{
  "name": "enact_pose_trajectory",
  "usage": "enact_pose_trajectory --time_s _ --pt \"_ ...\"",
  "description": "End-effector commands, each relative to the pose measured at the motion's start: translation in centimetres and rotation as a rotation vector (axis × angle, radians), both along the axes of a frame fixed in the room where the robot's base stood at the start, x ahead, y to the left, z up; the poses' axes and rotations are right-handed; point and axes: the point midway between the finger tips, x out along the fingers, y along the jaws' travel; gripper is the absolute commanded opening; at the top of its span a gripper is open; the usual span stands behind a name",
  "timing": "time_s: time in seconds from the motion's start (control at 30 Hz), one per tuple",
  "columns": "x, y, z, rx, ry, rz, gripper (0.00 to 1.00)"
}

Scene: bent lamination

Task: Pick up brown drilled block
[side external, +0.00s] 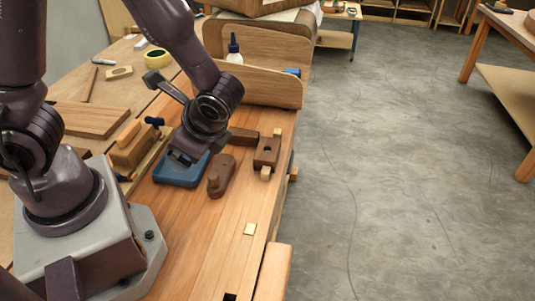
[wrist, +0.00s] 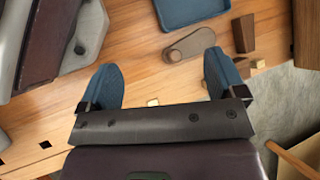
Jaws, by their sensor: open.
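In the side view, the brown drilled block (side external: 267,152) sits near the bench's right edge, with a dark round hole in its face and pale wood bits at its ends. In the wrist view, a dark brown block (wrist: 243,33) stands near the blue tray; I cannot tell for certain that it is the same block, and no hole shows there. My gripper (wrist: 160,80) is open and empty, its blue fingers spread wide above the bench. In the side view its fingertips are hard to make out over the tray, to the left of the block.
A blue tray (side external: 180,171) lies left of the block. A rounded brown piece (side external: 221,176) lies between them. A dark bar (side external: 243,137) lies just behind the block. A wooden upright panel (side external: 245,86) stands at the back. The near bench is mostly clear, with a small pale tile (side external: 249,229).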

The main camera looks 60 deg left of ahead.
Motion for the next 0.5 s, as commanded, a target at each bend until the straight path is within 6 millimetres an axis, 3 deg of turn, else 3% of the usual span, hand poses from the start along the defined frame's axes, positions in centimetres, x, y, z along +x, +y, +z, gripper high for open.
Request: enact_pose_trajectory --time_s 0.27,0.4,0.5 --pt "2.8 0.5 -7.1 0.369 0.294 -0.603 0.89" --pt "4.9 -0.8 -11.1 0.508 0.361 -0.953 0.89" --pt "6.6 -2.0 -12.3 0.559 0.339 -1.114 0.89"
